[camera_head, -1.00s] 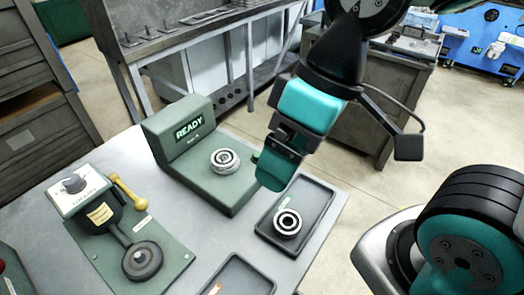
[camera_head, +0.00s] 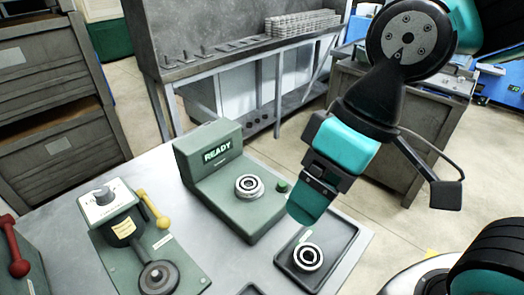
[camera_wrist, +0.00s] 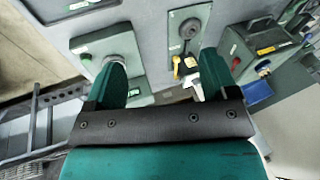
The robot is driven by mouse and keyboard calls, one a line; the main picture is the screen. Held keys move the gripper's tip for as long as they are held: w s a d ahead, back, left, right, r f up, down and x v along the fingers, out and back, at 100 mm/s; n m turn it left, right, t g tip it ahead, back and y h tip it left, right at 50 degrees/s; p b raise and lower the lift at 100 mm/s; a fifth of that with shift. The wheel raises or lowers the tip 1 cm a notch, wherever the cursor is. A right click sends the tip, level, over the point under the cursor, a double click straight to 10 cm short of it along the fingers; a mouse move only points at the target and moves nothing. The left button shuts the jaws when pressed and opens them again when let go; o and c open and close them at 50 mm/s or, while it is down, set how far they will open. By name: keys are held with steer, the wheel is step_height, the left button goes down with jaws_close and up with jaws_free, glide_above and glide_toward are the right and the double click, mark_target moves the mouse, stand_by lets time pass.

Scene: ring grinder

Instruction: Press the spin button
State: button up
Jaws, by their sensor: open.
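The green machine (camera_head: 215,175) stands on the table with a lit screen reading READY (camera_head: 217,152). A metal ring (camera_head: 249,187) sits on its base. A small round green button (camera_head: 283,186) is on the base to the right of the ring. My gripper (camera_head: 308,214) points down just right of and in front of the button in the head view, apart from it in the picture; its height above the table is hard to tell. In the wrist view its two fingers (camera_wrist: 162,62) are spread with nothing held between them, and the left finger covers part of a green machine.
A dark tray (camera_head: 338,262) holding a second ring (camera_head: 308,257) lies right of the machine. A green device with a dial (camera_head: 102,195) and yellow lever (camera_head: 154,210) stands left. A red-handled device (camera_head: 16,250) is at the far left. A metal bench (camera_head: 235,60) stands behind.

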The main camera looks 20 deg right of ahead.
steer(key=shift+w+r, duration=0.1)
steer(key=shift+w, duration=0.15)
steer(key=c, duration=0.3)
steer(key=w+n, duration=0.1)
steer(key=w, duration=0.1)
steer(key=w+n+h+p, duration=0.1)
steer(key=w+n, duration=0.1)
steer(key=w, duration=0.1)
steer(key=w+d+n+p, duration=0.1)
steer(key=w+n, duration=0.1)
steer(key=w, duration=0.1)
steer(key=shift+d, duration=0.1)
jaws_close()
steer(key=w+d+f+n+h+p, duration=0.1)
steer(key=w+d+f+n, duration=0.1)
steer(key=w+n, duration=0.4)
steer(key=w+d+f+n+h+p, duration=0.1)
steer(key=w+f+n+h+p, duration=0.1)
steer(key=w+f+n, duration=0.2)
steer(key=w+n, duration=0.1)
steer(key=w, duration=0.2)
steer(key=shift+w+d+n, duration=0.2)
steer(key=shift+d+n, duration=0.15)
steer(key=shift+n, duration=0.05)
